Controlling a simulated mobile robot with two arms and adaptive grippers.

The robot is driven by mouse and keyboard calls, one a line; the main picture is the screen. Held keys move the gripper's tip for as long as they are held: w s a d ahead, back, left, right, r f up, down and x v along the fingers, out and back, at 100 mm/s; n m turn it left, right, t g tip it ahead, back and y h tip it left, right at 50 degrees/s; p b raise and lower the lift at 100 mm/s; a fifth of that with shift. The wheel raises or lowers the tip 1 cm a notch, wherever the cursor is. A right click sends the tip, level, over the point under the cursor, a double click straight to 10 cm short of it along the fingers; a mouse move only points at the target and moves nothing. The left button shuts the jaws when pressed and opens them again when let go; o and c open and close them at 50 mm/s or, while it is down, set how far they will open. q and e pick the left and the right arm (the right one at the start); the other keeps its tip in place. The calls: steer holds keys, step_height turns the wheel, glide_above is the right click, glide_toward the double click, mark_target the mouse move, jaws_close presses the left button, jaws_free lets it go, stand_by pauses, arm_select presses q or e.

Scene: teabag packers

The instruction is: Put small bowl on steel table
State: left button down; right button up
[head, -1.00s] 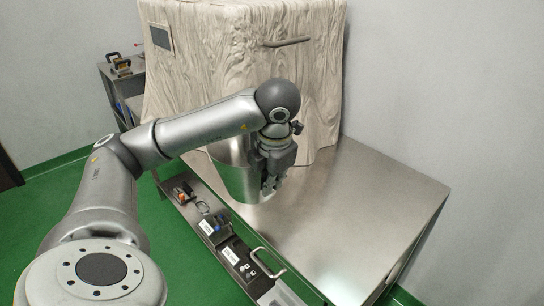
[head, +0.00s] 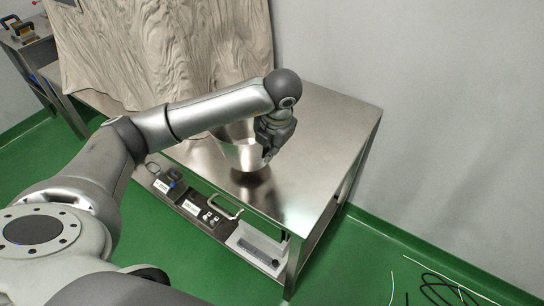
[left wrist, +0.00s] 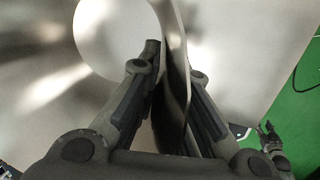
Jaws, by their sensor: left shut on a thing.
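The small bowl (head: 236,156) is a shiny steel vessel, upright in the head view near the front edge of the steel table (head: 322,125). My left gripper (head: 268,152) is shut on the right side of its rim. In the left wrist view the fingers (left wrist: 168,85) pinch the bowl's thin wall (left wrist: 176,50), with the bowl's inside to the left. A dark reflection lies under the bowl on the tabletop; I cannot tell whether its base touches. My right gripper (left wrist: 268,138) shows small at the lower right of the left wrist view, its jaw state unclear.
The tabletop right of the bowl is clear. A lower shelf holds black devices (head: 200,212) and a white tray (head: 258,246). Black cables (head: 440,290) lie on the green floor at the right.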

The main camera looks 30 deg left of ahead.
arm_select(q)
steer(key=shift+w+d+f, duration=0.15)
steer(key=shift+d+f, duration=0.05)
steer(key=shift+f, duration=0.05)
step_height(320, 180, down, 3)
steer(key=shift+w+d+f+p, duration=0.1)
steer(key=shift+f+p, duration=0.1)
steer(key=shift+p, duration=0.4)
steer(key=c, duration=2.1)
jaws_free()
steer(key=shift+f, duration=0.15)
steer(key=o, duration=0.5)
